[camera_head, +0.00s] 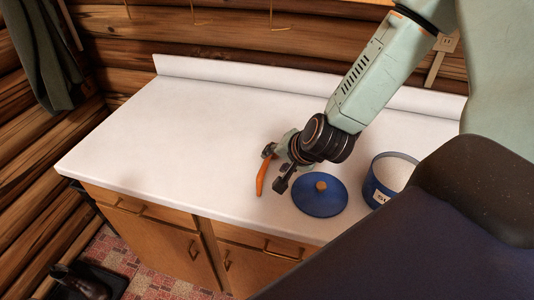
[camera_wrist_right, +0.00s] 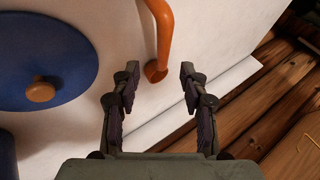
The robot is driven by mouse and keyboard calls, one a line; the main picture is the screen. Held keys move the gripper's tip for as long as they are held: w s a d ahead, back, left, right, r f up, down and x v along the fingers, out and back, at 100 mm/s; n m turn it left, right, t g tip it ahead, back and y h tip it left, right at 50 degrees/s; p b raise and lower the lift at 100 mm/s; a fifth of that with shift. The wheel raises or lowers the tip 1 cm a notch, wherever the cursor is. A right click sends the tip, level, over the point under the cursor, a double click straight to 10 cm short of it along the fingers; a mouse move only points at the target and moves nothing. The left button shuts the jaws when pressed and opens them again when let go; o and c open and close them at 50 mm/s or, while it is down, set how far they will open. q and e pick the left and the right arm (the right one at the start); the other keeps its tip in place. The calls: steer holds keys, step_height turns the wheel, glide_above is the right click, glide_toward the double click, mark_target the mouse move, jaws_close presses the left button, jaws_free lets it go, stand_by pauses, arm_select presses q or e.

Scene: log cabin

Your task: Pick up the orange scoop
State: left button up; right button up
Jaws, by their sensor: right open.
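The orange scoop (camera_head: 261,178) lies on the white counter, left of the blue lid. Only a slim orange length of it shows in the head view, and my right gripper partly covers it. In the right wrist view the orange scoop (camera_wrist_right: 164,38) runs in from the top edge and its rounded end lies just ahead of the fingertips, between their lines. My right gripper (camera_head: 274,170) is open and empty, low over the counter beside the scoop; both fingers (camera_wrist_right: 160,72) show apart in the wrist view. My left gripper is not in view.
A blue lid (camera_head: 312,198) with a wooden knob lies right of the gripper. A blue canister (camera_head: 374,189) with white contents stands further right. The white counter (camera_head: 170,140) is clear on the left. A raised back edge (camera_head: 230,75) runs along the log wall.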

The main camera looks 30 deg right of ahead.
mark_target(269, 162)
steer(key=shift+w+d+f, duration=0.1)
steer(key=shift+d+f, duration=0.1)
steer(key=shift+f, duration=0.35)
steer(key=shift+w+f+b, duration=0.15)
steer(key=shift+f+b, duration=0.1)
steer(key=shift+b, duration=0.1)
steer(key=w, duration=0.1)
steer(key=w+f, duration=0.1)
steer(key=w+f+b, duration=0.1)
steer(key=shift+w+a+f, duration=0.2)
steer(key=shift+w+f, duration=0.05)
steer(key=shift+w, duration=0.1)
steer(key=shift+w+f, duration=0.15)
steer(key=shift+f, duration=0.15)
steer(key=shift+d+f, duration=0.15)
steer(key=shift+f, duration=0.05)
steer(key=shift+w+f, duration=0.15)
steer(key=shift+w, duration=0.3)
steer(key=shift+c, duration=1.3)
steer(key=shift+s, duration=0.2)
steer(key=c, duration=0.3)
steer(key=shift+s, duration=0.1)
steer(key=c, duration=0.3)
steer(key=shift+w, duration=0.2)
jaws_close()
